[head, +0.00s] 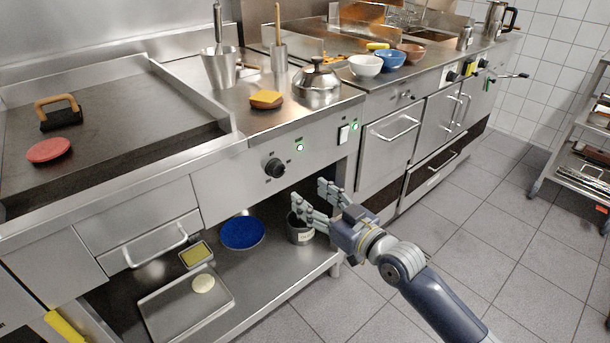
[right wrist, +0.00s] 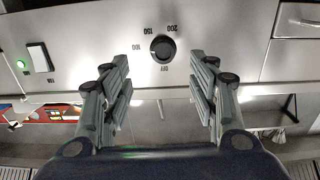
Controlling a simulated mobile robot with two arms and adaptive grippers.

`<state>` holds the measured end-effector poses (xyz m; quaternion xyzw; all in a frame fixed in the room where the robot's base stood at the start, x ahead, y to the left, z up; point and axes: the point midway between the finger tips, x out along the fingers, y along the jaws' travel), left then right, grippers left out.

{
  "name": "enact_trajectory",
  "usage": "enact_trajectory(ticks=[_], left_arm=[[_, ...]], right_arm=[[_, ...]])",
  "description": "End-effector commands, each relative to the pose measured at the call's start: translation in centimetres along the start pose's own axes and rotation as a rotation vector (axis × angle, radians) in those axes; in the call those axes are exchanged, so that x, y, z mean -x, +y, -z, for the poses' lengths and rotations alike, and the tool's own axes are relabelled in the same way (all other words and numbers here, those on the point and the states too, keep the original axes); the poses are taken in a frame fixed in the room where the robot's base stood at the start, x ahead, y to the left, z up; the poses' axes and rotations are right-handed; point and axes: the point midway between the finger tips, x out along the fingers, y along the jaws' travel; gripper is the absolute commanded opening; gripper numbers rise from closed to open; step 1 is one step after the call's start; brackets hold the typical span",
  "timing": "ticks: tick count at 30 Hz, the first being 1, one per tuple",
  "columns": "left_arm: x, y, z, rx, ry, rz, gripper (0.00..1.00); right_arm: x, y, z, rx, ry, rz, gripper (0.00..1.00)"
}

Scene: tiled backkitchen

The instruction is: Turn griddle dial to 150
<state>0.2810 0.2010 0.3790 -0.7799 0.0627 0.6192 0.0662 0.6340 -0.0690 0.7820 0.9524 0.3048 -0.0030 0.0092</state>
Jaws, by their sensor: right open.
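The griddle dial (head: 275,167) is a round black knob on the steel front panel below the counter. In the right wrist view the dial (right wrist: 162,49) shows between the fingers and beyond their tips, with markings 100, 150, 200 and OFF around it. I cannot tell clearly where its pointer stands. My right gripper (head: 309,197) is open and empty, in front of the panel, low and to the right of the dial in the head view. Its spread fingers (right wrist: 160,68) do not touch the dial. My left gripper is not in view.
A lit green lamp (head: 299,147) and a white switch (head: 344,134) sit right of the dial. Below is a shelf with a dark pot (head: 300,228), a blue plate (head: 242,232) and a tray (head: 152,309).

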Motion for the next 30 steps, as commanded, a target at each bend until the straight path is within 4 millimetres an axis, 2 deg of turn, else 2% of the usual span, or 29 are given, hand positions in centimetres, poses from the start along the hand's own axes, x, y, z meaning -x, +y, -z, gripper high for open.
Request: enact_trajectory(ticks=[5,15,21,30], left_arm=[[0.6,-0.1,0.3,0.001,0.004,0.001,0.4],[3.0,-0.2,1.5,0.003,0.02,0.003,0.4],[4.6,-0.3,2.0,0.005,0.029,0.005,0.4],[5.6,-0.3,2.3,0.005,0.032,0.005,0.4]], right_arm=[[-1.0,-0.4,0.7,0.002,0.014,0.012,0.54],[-7.0,-0.4,0.6,0.002,0.012,0.009,0.54],[-9.6,-0.4,0.7,0.002,0.012,0.01,0.54],[-10.8,-0.4,0.7,0.003,0.011,0.009,0.54]])
